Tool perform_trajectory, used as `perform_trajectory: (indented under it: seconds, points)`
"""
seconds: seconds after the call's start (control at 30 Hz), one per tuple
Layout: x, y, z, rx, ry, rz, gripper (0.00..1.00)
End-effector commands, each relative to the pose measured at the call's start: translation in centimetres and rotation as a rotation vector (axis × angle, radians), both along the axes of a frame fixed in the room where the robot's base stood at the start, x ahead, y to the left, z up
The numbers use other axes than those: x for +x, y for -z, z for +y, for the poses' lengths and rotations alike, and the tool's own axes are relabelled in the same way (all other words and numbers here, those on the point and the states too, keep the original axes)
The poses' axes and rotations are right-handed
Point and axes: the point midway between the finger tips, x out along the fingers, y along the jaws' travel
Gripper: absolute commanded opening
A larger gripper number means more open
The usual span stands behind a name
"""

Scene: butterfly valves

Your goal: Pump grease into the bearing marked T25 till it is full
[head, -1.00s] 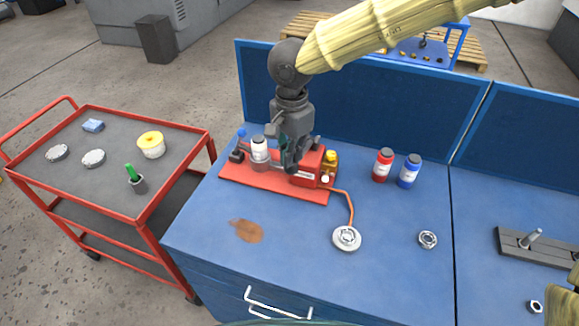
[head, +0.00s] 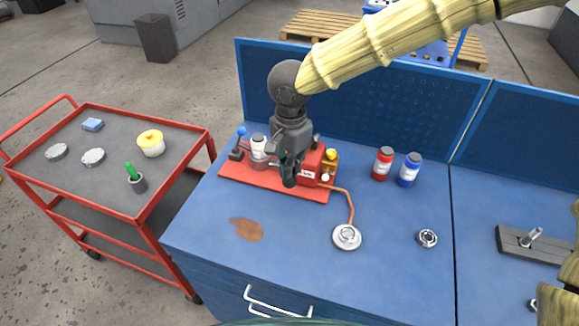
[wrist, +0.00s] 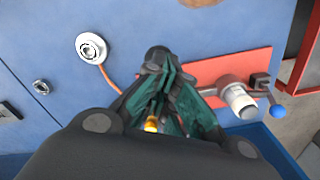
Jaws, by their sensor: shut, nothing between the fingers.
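A red grease pump unit (head: 240,177) stands on the blue bench, with a white-capped jar (head: 258,145), a blue-knobbed lever (head: 241,132) and a yellow knob (head: 331,155). An orange hose (head: 351,205) runs from it to a round pale fitting with a bearing (head: 347,237); this also shows in the wrist view (wrist: 92,48). A second bearing (head: 427,238) lies apart to the right. I cannot read T25 on either. My gripper (head: 289,181) is shut and empty, pointing down over the pump's red block. In the wrist view its fingers hide part of the pump.
Red and blue bottles (head: 383,164) stand right of the pump. A brown stain (head: 246,229) marks the bench in front. A red cart (head: 75,180) stands left. A grey block with a pin (head: 530,244) lies far right. A blue panel (head: 400,105) closes the back.

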Motion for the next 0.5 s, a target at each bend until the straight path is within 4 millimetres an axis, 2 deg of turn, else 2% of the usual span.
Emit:
perform_trajectory:
  seconds: [0.43,0.5]
  points:
    - [-0.6,3.2,0.1,-0.001,-0.001,0.002,0.0]
    - [-0.5,3.1,0.1,-0.001,0.0,0.001,0.0]
